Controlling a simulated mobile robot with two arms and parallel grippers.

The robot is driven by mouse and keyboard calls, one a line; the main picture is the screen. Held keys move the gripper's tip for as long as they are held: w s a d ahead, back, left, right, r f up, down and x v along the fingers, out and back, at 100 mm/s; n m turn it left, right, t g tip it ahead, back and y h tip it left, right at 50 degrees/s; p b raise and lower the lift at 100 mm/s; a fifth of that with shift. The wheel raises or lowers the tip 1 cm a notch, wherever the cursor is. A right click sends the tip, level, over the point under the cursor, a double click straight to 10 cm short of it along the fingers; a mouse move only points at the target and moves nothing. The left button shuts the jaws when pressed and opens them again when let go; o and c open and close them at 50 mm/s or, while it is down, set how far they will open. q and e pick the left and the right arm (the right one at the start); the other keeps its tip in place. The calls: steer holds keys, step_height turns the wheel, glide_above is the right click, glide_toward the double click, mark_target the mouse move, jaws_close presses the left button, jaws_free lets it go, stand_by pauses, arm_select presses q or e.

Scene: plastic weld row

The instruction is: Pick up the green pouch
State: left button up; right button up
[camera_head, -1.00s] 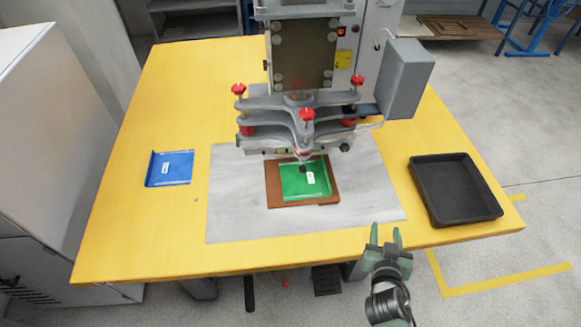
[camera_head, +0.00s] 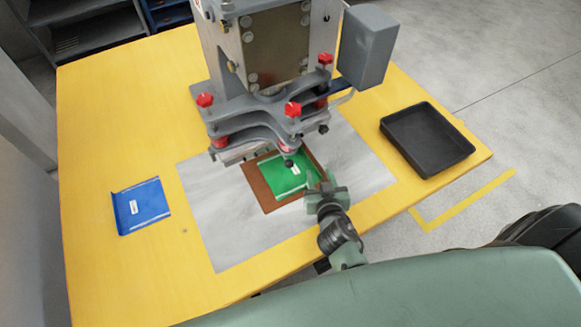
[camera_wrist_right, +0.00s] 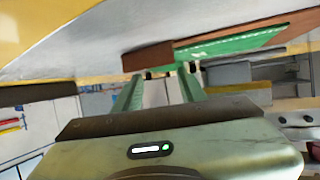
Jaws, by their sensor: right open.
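The green pouch (camera_head: 279,177) lies flat on a brown board (camera_head: 262,193) under the press head. It has a small white label, and the press head hides its back part. My right gripper (camera_head: 320,181) is open and empty at the pouch's right edge. In the right wrist view the pouch (camera_wrist_right: 235,42) and the board (camera_wrist_right: 147,58) show just beyond the open fingers (camera_wrist_right: 163,80). I cannot tell whether the fingers touch the pouch. My left gripper is not in view.
The grey press (camera_head: 270,45) with red knobs stands over the board. A blue pouch (camera_head: 142,206) lies on the yellow table (camera_head: 110,110) at left. A black tray (camera_head: 427,140) sits at right. The grey mat (camera_head: 225,235) is clear in front of the board.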

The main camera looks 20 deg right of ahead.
mark_target(314, 164)
steer(key=x, duration=0.3)
steer(key=shift+w+a, duration=0.2)
steer(key=shift+w, duration=0.25)
steer(key=shift+w+d+f, duration=0.1)
steer(key=shift+w+f, duration=0.05)
jaws_close()
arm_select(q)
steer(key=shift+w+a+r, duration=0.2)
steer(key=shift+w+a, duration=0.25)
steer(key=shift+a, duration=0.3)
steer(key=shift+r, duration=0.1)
